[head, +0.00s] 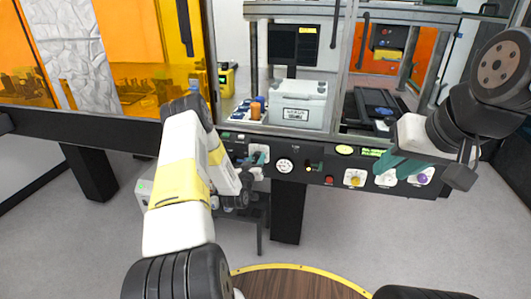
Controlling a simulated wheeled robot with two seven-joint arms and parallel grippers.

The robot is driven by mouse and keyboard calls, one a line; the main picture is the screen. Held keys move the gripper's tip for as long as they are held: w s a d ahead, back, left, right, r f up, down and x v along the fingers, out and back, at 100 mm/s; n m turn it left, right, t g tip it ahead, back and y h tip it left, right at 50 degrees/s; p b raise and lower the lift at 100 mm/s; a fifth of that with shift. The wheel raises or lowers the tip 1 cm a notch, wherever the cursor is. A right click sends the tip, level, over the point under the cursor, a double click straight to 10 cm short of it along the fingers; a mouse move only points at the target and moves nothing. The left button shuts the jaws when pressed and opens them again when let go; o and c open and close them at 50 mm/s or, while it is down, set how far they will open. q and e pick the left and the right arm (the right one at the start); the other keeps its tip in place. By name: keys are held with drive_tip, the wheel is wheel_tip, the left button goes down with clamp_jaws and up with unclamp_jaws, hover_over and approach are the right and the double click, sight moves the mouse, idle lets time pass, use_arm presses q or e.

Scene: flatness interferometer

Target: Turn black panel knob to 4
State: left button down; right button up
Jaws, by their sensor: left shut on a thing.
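The dark control panel (330,177) runs across the front of the machine. My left gripper (260,157), with teal fingers, is at the panel's left part, shut on a knob in front of a white dial plate (258,147). This appears to be the black panel knob; the fingers mostly hide it, so its pointer and setting cannot be read. My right gripper (402,164), also teal-fingered, is at the panel's right part, near the white dial plates there. Whether its fingers are open or shut is unclear.
A white box (298,105) stands behind the panel. Orange screens (130,40) stand at the left. Floor below the panel is largely open.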

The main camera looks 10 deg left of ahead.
use_arm(q)
drive_tip(key=shift+m, duration=0.4)
drive_tip(key=m, duration=0.5)
drive_tip(key=shift+m, duration=0.3)
drive_tip(key=m, duration=0.3)
drive_tip(key=shift+m, duration=0.4)
drive_tip(key=m, duration=0.9)
drive_tip(key=shift+m, duration=0.3)
drive_tip(key=m, duration=0.6)
drive_tip(key=shift+y, duration=0.3)
drive_tip(key=shift+m, duration=0.4)
drive_tip(key=c, duration=0.9)
unclamp_jaws()
